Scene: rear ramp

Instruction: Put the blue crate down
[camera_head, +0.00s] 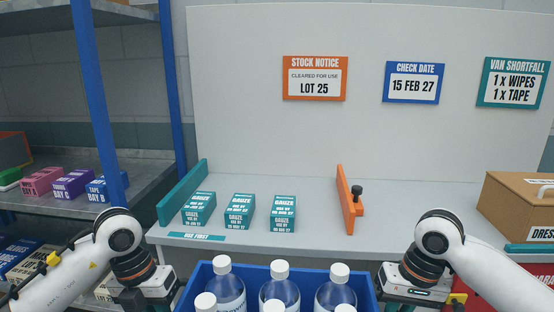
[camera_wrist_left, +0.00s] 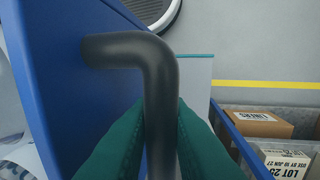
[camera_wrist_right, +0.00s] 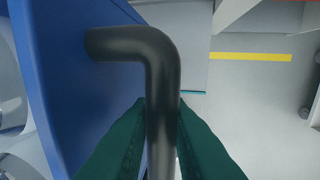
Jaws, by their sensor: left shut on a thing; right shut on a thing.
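The blue crate (camera_head: 200,274) is at the bottom middle of the head view, in front of the white table. It holds several clear bottles with white caps (camera_head: 280,270); its lower part is out of frame. In the left wrist view my left gripper (camera_wrist_left: 158,135) is shut on a black bent handle (camera_wrist_left: 160,90) on the crate's blue wall (camera_wrist_left: 60,60). In the right wrist view my right gripper (camera_wrist_right: 162,130) is shut on the other black handle (camera_wrist_right: 162,80), beside the blue wall (camera_wrist_right: 80,90). In the head view the fingertips are hidden.
The table (camera_head: 310,215) carries several teal gauze boxes (camera_head: 239,209), a teal divider (camera_head: 183,192), an orange divider (camera_head: 347,200) and a cardboard box (camera_head: 515,205) at right. Bare table lies between the orange divider and the box. A blue-post shelf (camera_head: 97,100) stands left.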

